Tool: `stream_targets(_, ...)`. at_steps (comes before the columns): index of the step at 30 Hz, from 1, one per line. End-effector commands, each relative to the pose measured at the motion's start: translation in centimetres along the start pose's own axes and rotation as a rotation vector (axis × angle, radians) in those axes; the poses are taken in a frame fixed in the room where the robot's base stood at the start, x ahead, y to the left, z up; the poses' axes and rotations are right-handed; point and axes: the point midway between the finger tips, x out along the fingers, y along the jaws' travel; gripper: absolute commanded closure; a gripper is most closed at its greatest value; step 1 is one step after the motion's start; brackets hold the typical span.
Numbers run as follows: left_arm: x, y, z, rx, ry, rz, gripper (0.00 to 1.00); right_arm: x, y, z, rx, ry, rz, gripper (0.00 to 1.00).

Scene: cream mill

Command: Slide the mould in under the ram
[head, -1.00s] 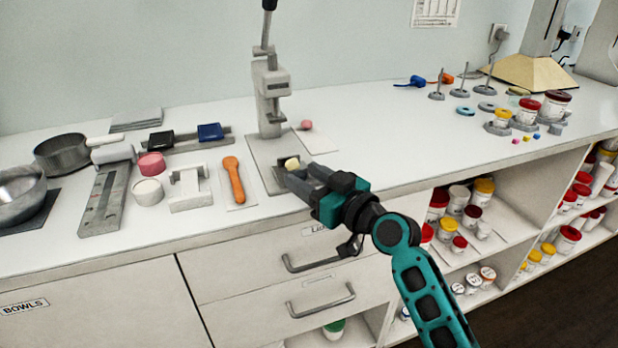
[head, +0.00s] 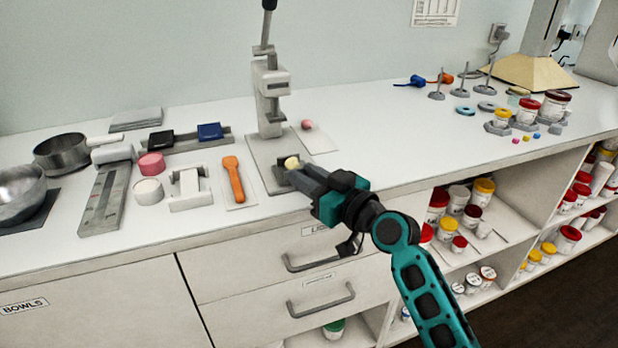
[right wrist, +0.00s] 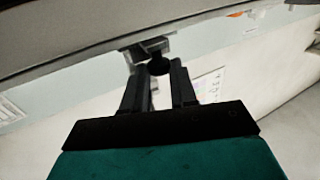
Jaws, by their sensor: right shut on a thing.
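The grey press with the ram (head: 272,85) stands on a flat base plate (head: 262,160) at the back middle of the counter. The small dark mould (head: 281,172) sits on the front part of that plate, in front of the press column, with a cream lump (head: 291,163) at its top. My right gripper (head: 297,177) reaches in from the front right and is shut on the mould. In the right wrist view a dark round knob (right wrist: 158,66) shows between its fingertips. The fingers hide part of the mould. My left gripper is not in view.
An orange spoon-like tool (head: 234,180) lies on a card left of the press. A white stand (head: 190,188) and a pink round piece (head: 152,164) are further left. A pink ball on a white card (head: 318,140) lies right of the press.

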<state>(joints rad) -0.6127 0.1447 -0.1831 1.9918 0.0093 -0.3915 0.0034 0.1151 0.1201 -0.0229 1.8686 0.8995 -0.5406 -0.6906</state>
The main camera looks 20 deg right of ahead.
Motion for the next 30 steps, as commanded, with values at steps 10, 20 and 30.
stream_targets(10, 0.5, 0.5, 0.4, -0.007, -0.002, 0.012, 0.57, 3.4, 1.4, 0.1, 0.000, 0.000, 0.000, 1.00)
stream_targets(20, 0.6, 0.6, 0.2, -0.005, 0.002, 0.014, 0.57, 3.4, 1.4, 0.0, 0.001, -0.001, -0.001, 0.70)
stream_targets(30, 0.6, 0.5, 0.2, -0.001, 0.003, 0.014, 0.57, 3.4, 1.4, 0.0, 0.001, 0.000, 0.000, 0.51)
